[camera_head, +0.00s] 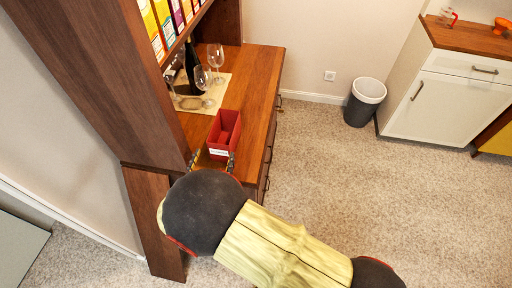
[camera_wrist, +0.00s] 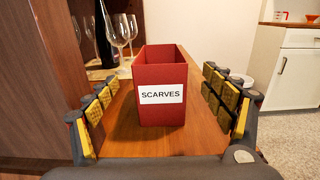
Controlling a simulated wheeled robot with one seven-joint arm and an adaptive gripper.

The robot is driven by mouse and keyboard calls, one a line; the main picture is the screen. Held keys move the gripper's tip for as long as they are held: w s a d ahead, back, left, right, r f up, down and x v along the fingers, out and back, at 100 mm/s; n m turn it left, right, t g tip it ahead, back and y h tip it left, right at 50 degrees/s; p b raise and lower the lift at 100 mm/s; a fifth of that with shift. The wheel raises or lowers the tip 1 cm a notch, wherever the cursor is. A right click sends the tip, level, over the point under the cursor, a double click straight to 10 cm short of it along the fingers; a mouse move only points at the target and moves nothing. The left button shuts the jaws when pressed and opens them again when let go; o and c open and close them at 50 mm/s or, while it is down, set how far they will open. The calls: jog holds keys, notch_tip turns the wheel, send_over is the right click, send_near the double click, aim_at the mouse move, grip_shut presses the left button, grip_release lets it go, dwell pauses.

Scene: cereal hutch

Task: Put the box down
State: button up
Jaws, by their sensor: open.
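A red open-topped box (camera_head: 228,123) stands upright on the wooden counter (camera_head: 262,62) of the hutch. In the wrist view, the box (camera_wrist: 160,77) shows its front face with a white label reading SCARVES. My gripper (camera_wrist: 165,105) is open, with one yellow-padded finger at the left and one at the right. The box stands between and slightly beyond the fingers, with a gap on each side. In the head view, my gripper (camera_head: 212,160) is at the near end of the counter, partly hidden by my arm.
Wine glasses (camera_head: 215,57) and a dark bottle (camera_head: 193,68) stand on a light mat (camera_head: 218,92) behind the box. Cereal boxes (camera_head: 160,20) fill the shelf above. The hutch's side panel (camera_head: 90,60) is close at left. A bin (camera_head: 365,101) stands on open carpet at right.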

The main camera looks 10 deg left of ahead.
jog(key=w+d+r+m+g+h, duration=0.1)
jog(key=d+r+m+g+h, duration=0.3)
jog(key=d, duration=0.6)
jog(key=d+r+m+g+h, duration=0.2)
jog(key=d+r+m, duration=0.3)
jog(key=d, duration=0.4)
jog(key=w+d+r+m+g+h, duration=0.1)
jog(key=d+r+m+g+h, duration=0.25)
jog(key=d+m, duration=0.5)
jog(key=s+d+r+m+g+y, duration=0.2)
jog(key=s+d+m+g+y, duration=0.1)
jog(key=s+d+m, duration=0.3)
jog(key=s+d+r+m+g+y, duration=0.2)
jog(key=s+d+m+g, duration=0.1)
jog(key=s+d, duration=0.4)
jog(key=s+a+r+m+t+y, duration=0.1)
jog(key=s+r+m+t+y, duration=0.2)
jog(key=s+r+m+y, duration=0.2)
jog(key=s+r+m, duration=0.1)
jog(key=m, duration=0.2)
jog(key=shift+s+a+m+y, duration=0.35)
jog(key=shift+a, duration=0.05)
jog(key=shift+c, duration=0.2)
